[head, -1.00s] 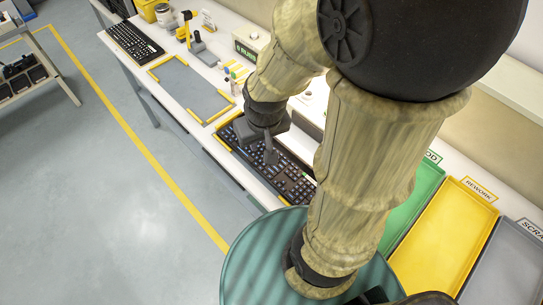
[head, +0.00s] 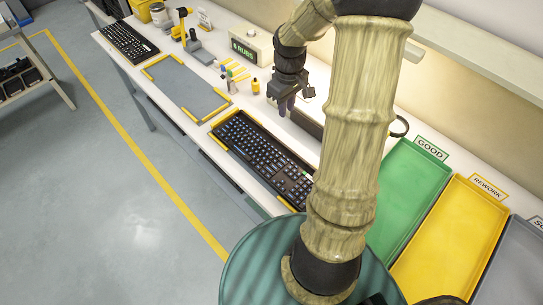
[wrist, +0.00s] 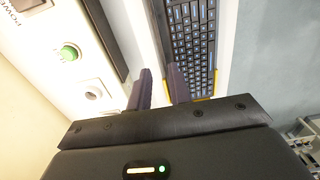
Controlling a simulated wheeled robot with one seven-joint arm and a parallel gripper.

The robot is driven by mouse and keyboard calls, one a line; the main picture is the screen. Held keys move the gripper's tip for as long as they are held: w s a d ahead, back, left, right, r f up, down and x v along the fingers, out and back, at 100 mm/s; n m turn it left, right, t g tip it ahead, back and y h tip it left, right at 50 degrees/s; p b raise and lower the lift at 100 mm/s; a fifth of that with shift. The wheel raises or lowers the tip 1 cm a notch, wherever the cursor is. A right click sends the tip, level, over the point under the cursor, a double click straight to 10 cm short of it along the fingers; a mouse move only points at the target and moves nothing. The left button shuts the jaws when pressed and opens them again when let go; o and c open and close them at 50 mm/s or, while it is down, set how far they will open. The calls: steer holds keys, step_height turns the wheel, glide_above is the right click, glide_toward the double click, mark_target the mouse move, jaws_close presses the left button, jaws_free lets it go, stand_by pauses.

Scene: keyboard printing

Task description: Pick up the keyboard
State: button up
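A black keyboard (head: 262,157) with lit blue keys lies in a yellow-edged holder at the bench's front edge. It also shows in the wrist view (wrist: 192,42), at the top right. A second black keyboard (head: 130,43) lies at the far left end of the bench. My gripper (head: 287,106) hangs above the bench behind the nearer keyboard, apart from it. In the wrist view the two fingers (wrist: 158,88) stand apart with nothing between them. My arm hides part of the right side of the bench in the head view.
Green (head: 408,185), yellow (head: 450,240) and grey trays stand at the right. An empty grey mat with yellow corners (head: 186,88) lies left of the nearer keyboard. A display box (head: 250,48) and a small yellow bottle (head: 256,86) stand behind. A panel with a green button (wrist: 69,53) is beside my gripper.

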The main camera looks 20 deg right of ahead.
glide_above(284, 145)
step_height(284, 145, down, 12)
steer(key=shift+s+a+f+p, duration=0.1)
steer(key=shift+p, duration=0.3)
stand_by(0.4)
steer(key=shift+w+f+p, duration=0.25)
steer(key=shift+f+p, duration=0.1)
steer(key=shift+f, duration=0.95)
steer(key=shift+w+f+p, duration=0.2)
steer(key=shift+f+p, duration=0.1)
steer(key=shift+f, duration=1)
jaws_close()
